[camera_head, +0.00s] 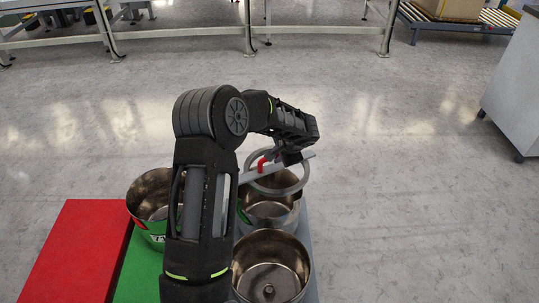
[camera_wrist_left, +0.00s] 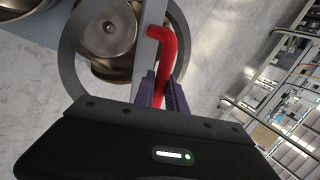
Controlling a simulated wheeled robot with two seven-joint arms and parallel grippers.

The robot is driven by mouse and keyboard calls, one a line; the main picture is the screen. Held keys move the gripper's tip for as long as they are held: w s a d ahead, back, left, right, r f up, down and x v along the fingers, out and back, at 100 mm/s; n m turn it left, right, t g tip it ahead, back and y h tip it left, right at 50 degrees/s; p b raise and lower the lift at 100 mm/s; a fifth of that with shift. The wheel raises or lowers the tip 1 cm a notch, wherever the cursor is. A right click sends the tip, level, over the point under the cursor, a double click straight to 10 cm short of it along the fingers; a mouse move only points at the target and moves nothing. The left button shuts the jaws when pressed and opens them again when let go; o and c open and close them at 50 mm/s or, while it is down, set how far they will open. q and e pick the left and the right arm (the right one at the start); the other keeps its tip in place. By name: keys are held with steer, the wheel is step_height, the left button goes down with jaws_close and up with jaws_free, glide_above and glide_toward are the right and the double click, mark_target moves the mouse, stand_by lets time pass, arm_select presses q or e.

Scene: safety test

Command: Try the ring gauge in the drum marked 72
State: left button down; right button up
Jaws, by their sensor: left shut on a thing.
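The ring gauge is a flat grey ring (camera_head: 305,181) with a straight bar across it and a red bent handle (camera_head: 261,165). My left gripper (camera_head: 291,157) is shut on it at the red handle, as the left wrist view shows (camera_wrist_left: 164,92). The ring appears over the middle drum (camera_head: 268,222); a metal drum shows through it in the wrist view (camera_wrist_left: 108,35). I cannot tell the height between them. A second open drum (camera_head: 147,190) with a green label stands left, and a third (camera_head: 270,285) stands in front. The drum numbers are hidden or unreadable. My right gripper is out of view.
The drums stand on a surface with a red panel (camera_head: 75,250), a green strip (camera_head: 140,275) and a grey edge at right. Grey floor lies open beyond and to the right. A grey cabinet (camera_head: 515,90) and railings stand farther off.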

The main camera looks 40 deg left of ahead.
arm_select(q)
steer(key=s+d+r, duration=0.3)
steer(key=d+r, duration=0.1)
steer(key=d, duration=0.4)
steer(key=s+d+r, duration=0.4)
steer(key=d, duration=0.5)
steer(key=s+d+r, duration=0.3)
steer(key=d+r, duration=0.1)
steer(key=d, duration=0.4)
steer(key=shift+s+d+r+m, duration=0.2)
steer(key=shift+d+m, duration=0.05)
steer(key=shift+m, duration=0.15)
